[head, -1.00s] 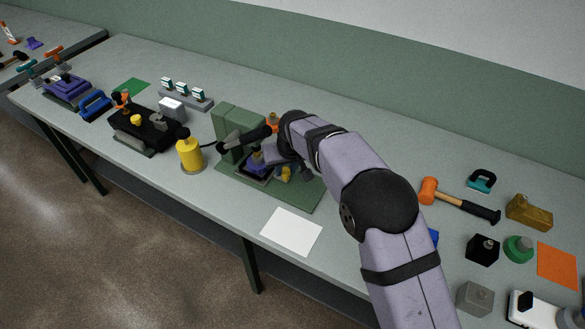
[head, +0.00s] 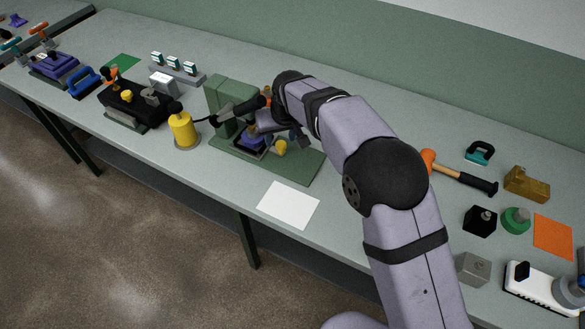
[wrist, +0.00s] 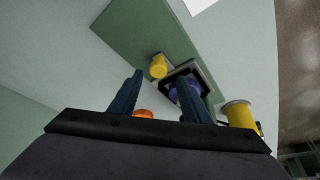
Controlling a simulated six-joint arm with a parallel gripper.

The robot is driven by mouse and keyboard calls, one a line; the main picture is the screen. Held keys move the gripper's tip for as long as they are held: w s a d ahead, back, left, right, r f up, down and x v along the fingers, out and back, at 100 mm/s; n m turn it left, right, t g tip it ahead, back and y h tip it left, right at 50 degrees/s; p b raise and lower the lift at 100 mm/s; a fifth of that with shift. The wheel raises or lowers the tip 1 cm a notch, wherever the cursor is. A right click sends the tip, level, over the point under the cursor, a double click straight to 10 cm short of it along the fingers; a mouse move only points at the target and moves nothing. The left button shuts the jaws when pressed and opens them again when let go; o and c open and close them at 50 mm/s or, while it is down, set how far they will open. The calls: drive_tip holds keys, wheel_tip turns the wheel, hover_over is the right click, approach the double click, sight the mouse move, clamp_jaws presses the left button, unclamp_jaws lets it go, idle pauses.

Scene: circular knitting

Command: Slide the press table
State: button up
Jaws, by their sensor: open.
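The press stands mid-bench with a green upright frame (head: 222,95) and a flat green base plate (head: 305,166). On the base is the dark press table with a purple-blue block (head: 250,138); a yellow knob (head: 281,148) is beside it. In the wrist view the dark table (wrist: 204,76), purple block (wrist: 186,91) and yellow knob (wrist: 158,66) show ahead of my gripper (wrist: 160,78). Its two fingers are apart and empty, with the knob appearing just beyond their tips; contact cannot be told. An orange knob (wrist: 143,113) shows between the fingers. In the head view my arm partly hides the press.
A yellow bottle-like object (head: 183,130) stands left of the press. A white sheet (head: 288,204) lies in front. A black fixture (head: 130,106) is farther left. A mallet (head: 460,176) and several blocks lie right of my arm. The bench front right of the sheet is mostly clear.

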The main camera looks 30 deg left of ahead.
drive_tip(key=s+d+b, duration=0.4)
drive_tip(key=s+d, duration=0.4)
drive_tip(key=shift+s+d+r, duration=0.15)
drive_tip(key=shift+s+d, duration=0.15)
drive_tip(key=shift+s, duration=0.05)
drive_tip(key=shift+d, duration=0.1)
idle(0.3)
drive_tip(key=d+m+p, duration=0.1)
drive_tip(key=d+m, duration=0.2)
drive_tip(key=d, duration=0.6)
drive_tip(key=d+m+p, duration=0.1)
drive_tip(key=d+m, duration=0.2)
drive_tip(key=d, duration=0.6)
drive_tip(key=d+m+p, duration=0.1)
drive_tip(key=d+m, duration=0.1)
drive_tip(key=d, duration=0.7)
drive_tip(key=shift+w+r+m+h, duration=0.25)
drive_tip(key=shift+w+m+h, duration=0.15)
drive_tip(key=d, duration=0.1)
drive_tip(key=s+d+m, duration=0.2)
drive_tip(key=d, duration=0.1)
drive_tip(key=shift+d+f, duration=0.1)
drive_tip(key=shift+f, duration=0.05)
drive_tip(key=s+d+f+n+g+h, duration=0.1)
drive_tip(key=s+d+f+g+h, duration=0.1)
drive_tip(key=s+d, duration=0.5)
drive_tip(key=s+f+g, duration=0.1)
drive_tip(key=s, duration=0.2)
drive_tip(key=shift+f+n, duration=0.15)
drive_tip(key=shift+n, duration=0.25)
